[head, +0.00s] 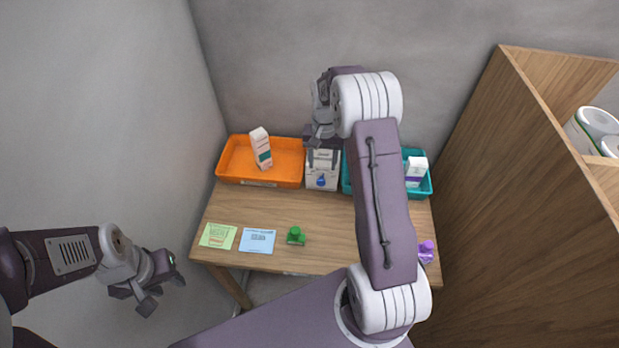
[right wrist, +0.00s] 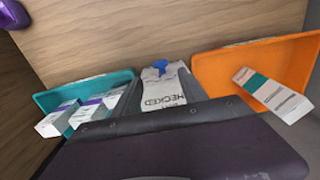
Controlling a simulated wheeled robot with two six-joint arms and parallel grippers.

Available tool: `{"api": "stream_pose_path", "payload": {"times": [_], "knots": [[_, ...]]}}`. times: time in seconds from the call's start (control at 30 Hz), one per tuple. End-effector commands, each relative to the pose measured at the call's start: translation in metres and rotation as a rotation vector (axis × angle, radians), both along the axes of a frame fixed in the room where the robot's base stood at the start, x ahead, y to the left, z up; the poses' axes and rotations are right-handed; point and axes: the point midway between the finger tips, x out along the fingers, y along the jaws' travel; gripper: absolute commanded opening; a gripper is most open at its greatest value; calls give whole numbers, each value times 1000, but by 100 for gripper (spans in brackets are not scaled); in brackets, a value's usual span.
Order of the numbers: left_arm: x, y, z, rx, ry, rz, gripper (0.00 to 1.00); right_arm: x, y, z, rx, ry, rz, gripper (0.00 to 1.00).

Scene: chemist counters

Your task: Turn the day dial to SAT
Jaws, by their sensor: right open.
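I cannot make out a day dial or the word SAT in either view; my right arm hides part of the back wall and table. The right wrist view shows a white pack (right wrist: 163,92) with upside-down "CHECKED" lettering and a blue shape, between the trays. My left gripper (head: 148,300) is open and empty, off the table's front left corner.
An orange tray (head: 232,158) holds a carton (head: 261,150); a teal tray (head: 425,190) holds white and purple boxes (head: 416,172). A green card (head: 217,236), a blue card (head: 257,243), a green stamp-like object (head: 296,236) and a purple one (head: 426,250) lie forward. A wooden shelf (head: 530,170) stands right.

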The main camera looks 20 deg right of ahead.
Motion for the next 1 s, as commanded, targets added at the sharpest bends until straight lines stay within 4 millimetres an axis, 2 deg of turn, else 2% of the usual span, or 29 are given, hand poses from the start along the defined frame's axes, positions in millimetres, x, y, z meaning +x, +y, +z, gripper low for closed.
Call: {"api": "stream_pose_path", "payload": {"times": [0.13, 0.4, 0.5, 0.63, 0.87, 1.0], "knots": [[0, 0, 3, 0, 0, 0, 36, -1, 1, -11, 1, 3, 2, 50], [0, 0, 12, 0, 0, 0, 36, -1, 2, -66, 1, 3, 3, 50], [0, 0, 14, 0, 0, 0, 36, 0, 1, -79, 1, 1, 3, 50], [0, 0, 14, 0, 0, 0, 36, 0, 1, -88, 0, -1, 3, 50], [0, 0, 14, 0, 0, 0, 36, 0, 1, -90, -1, -3, 3, 50], [0, 0, 14, 0, 0, 0, 36, 0, 1, -89, 0, -2, 3, 11]]}}
